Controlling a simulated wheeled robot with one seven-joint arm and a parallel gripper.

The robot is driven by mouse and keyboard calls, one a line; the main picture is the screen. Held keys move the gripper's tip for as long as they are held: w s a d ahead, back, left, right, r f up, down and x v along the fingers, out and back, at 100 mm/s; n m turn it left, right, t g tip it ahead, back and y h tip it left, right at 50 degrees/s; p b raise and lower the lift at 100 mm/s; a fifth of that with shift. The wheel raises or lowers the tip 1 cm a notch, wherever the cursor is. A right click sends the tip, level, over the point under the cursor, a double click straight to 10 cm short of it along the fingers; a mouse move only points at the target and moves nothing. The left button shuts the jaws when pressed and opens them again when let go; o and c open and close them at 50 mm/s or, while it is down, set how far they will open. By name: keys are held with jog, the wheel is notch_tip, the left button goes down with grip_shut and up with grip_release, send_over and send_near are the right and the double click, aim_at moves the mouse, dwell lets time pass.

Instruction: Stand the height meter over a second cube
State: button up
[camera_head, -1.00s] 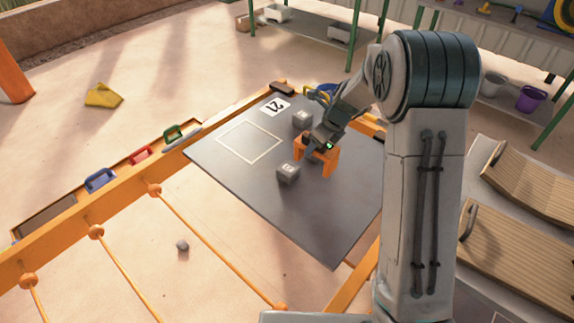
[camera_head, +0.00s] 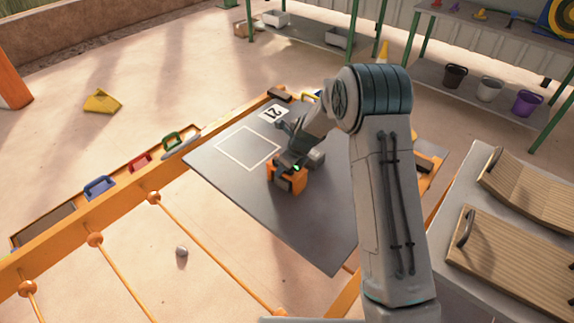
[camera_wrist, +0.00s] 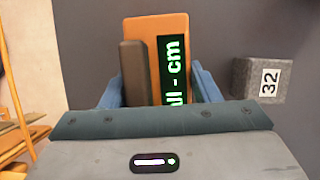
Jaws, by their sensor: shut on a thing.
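The orange height meter (camera_head: 299,183) is in my gripper (camera_head: 291,168) above the dark board. A grey cube (camera_head: 285,185) shows between the meter's legs in the head view. I cannot tell whether the feet touch the board. Another grey cube (camera_head: 316,158) stands to the right of the meter. In the wrist view a cube marked 32 (camera_wrist: 261,80) lies right of the meter.
The board (camera_head: 315,225) has a white-outlined square (camera_head: 247,148) and a card marked 21 (camera_head: 273,113). Its front part is clear. An orange rail with coloured handles runs along the left. Wooden ramps (camera_head: 515,235) stand at the right. My arm hides the board's right side.

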jog(key=o, duration=1.3)
jog(key=shift+f, duration=0.1)
jog(key=shift+o, duration=0.2)
